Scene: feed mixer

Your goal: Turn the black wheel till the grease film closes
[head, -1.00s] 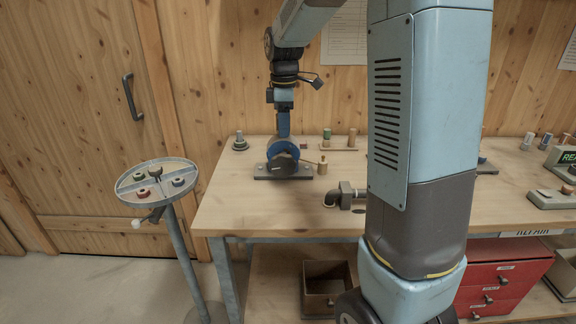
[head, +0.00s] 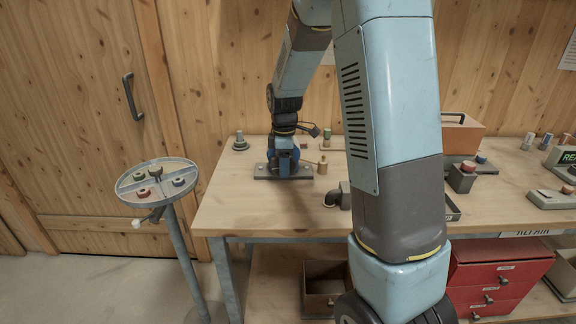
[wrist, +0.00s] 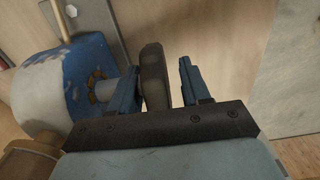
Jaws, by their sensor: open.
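The black wheel (wrist: 153,75) shows edge-on as a dark disc in the wrist view, on a short shaft from a blue body (wrist: 88,70). My gripper (wrist: 156,66) is open, with one finger on each side of the wheel's rim. The left finger is close to the wheel; I cannot tell whether it touches. A gap shows between the wheel and the right finger. In the head view the blue unit stands on a grey base plate (head: 284,173) on the bench, and my gripper mostly hides the wheel. I cannot make out the grease film.
A brass-coloured post (head: 322,165) stands right of the unit, with a dark pipe elbow (head: 333,199) nearer the front edge. A round tray on a stand (head: 156,181) is left of the bench (head: 240,205). An orange box (head: 462,135) stands at the back right.

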